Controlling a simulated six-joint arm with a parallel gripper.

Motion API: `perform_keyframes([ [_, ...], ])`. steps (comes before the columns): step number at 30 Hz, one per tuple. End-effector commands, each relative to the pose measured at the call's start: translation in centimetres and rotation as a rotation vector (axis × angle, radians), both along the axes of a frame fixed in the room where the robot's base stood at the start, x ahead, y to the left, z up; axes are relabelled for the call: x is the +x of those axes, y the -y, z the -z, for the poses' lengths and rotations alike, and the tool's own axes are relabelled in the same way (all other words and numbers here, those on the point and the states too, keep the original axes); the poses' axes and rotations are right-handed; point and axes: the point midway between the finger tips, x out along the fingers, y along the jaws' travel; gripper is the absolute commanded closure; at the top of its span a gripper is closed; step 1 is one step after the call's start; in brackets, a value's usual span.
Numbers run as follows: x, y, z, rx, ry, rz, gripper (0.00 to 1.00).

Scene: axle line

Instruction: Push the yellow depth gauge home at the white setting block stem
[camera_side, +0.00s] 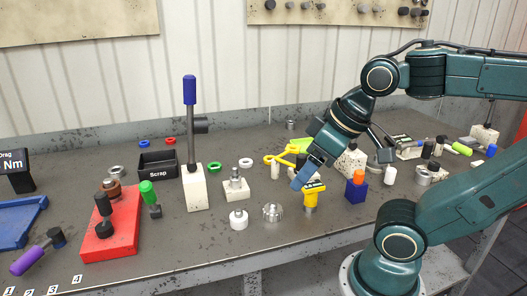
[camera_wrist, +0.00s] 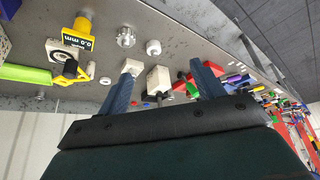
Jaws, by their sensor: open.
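The yellow depth gauge (camera_side: 310,202) stands upright on the bench, with a black 0.0 mm display on its head. In the wrist view the gauge (camera_wrist: 84,24) is at the upper left, outside my jaws. A small white block with a short metal stem (camera_side: 235,188) stands farther left and apart from the gauge; it looks like the setting block. A white block (camera_wrist: 132,67) near my left finger in the wrist view may be the same one. My gripper (camera_side: 302,180) is tilted down close to the gauge's head; contact cannot be told.
A tall white block (camera_side: 195,190) with a blue-handled lever stands left of the small block. A blue block with an orange top (camera_side: 356,190) stands right of the gauge.

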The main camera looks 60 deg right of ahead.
Motion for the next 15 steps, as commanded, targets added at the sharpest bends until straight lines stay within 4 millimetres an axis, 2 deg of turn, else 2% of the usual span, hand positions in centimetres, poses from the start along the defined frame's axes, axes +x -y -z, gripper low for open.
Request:
perform_keyframes([
  [9, 0.1, 0.1, 0.0, 0.006, -0.005, 0.02, 0.33],
  [15, 0.8, 1.2, 0.0, 0.055, -0.044, 0.171, 0.33],
])
